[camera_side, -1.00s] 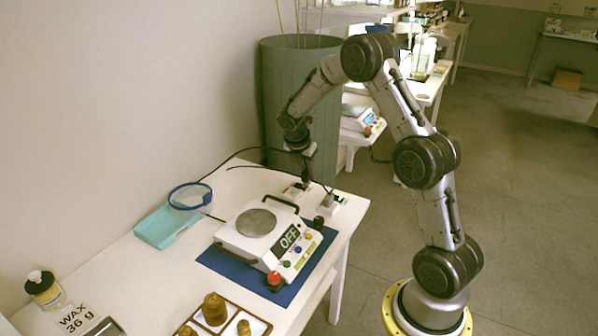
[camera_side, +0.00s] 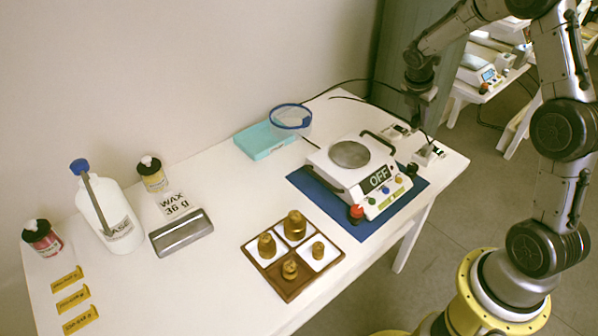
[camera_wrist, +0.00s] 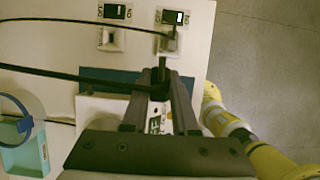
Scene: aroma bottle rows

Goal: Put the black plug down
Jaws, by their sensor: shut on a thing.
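My gripper (camera_wrist: 160,92) is shut on the black plug (camera_wrist: 161,76), whose cable runs off to the left in the wrist view. In the side view my gripper (camera_side: 421,112) is low over the back right of the table, close to the two socket units. The left socket unit (camera_wrist: 112,38) shows an empty face below its switch. The right socket unit (camera_wrist: 174,20) has another plug (camera_wrist: 170,42) in it, with its own black cable. In the side view the held plug is too small to make out clearly.
The hotplate (camera_side: 345,172), reading OFF, sits on a blue mat (camera_side: 402,208) in front of the sockets. A teal tray (camera_side: 262,142) and a blue-rimmed clear dish (camera_side: 291,118) lie left of it. A weight tray (camera_side: 288,290) and bottles stand further left. Bare tabletop lies between.

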